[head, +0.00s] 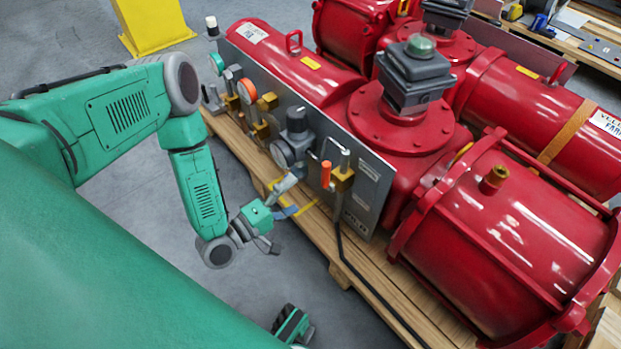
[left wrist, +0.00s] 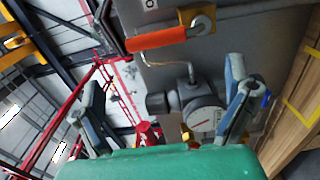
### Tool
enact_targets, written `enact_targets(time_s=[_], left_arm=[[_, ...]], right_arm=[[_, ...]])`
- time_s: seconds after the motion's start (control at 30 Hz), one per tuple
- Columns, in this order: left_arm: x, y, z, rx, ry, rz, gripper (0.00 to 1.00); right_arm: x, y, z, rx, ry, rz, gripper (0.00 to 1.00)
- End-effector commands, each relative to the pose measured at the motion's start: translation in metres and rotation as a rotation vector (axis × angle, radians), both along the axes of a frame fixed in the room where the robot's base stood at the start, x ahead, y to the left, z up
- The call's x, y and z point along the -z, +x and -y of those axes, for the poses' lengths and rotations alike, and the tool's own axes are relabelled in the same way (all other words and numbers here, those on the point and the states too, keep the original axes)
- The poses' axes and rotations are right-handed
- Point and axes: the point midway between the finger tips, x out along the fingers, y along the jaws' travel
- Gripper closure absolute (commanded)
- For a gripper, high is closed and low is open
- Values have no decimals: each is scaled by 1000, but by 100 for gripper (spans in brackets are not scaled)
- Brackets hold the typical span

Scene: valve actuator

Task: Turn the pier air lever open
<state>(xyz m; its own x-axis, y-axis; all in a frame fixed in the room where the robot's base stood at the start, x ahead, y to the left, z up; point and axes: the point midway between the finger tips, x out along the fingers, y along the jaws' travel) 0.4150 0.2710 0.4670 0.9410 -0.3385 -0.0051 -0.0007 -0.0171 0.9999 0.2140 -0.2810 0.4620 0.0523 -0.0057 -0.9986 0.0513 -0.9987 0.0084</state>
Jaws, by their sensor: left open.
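An orange-handled lever (head: 326,173) sits on a brass valve (head: 343,180) near the right end of the grey panel (head: 372,172). The handle points roughly upright in the head view. In the left wrist view, the orange lever (left wrist: 158,39) lies across the top, with its brass valve (left wrist: 196,19) at its right end. My left gripper (head: 286,214) is open and empty, to the lower left of the lever and apart from it. In the left wrist view its two fingers (left wrist: 165,80) are spread, with the lever beyond their tips. My right gripper does not show.
A regulator with a round gauge (head: 282,153) sits left of the lever; the gauge also shows between my fingers (left wrist: 205,120). More brass fittings (head: 262,118) line the panel. Red actuator cylinders (head: 510,230) stand behind on a wooden pallet (head: 345,272). A black hose (head: 352,255) hangs down.

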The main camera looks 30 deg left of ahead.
Motion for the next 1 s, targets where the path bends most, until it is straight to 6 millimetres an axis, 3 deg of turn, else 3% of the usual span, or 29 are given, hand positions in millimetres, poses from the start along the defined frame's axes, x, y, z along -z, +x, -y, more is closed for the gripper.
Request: enact_targets(time_s=[0.23, 0.83, 0.93, 1.0], left_arm=[[1, -26, -10, 0, -1, -1, 4], [0, -28, -10, 0, 1, -1, 4], [3, -26, 0, 17, 44, -31, 4], [9, -25, 17, 57, 138, -93, 4]], right_arm=[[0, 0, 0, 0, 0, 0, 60], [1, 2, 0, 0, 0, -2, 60], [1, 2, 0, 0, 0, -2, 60], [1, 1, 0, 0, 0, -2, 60]])
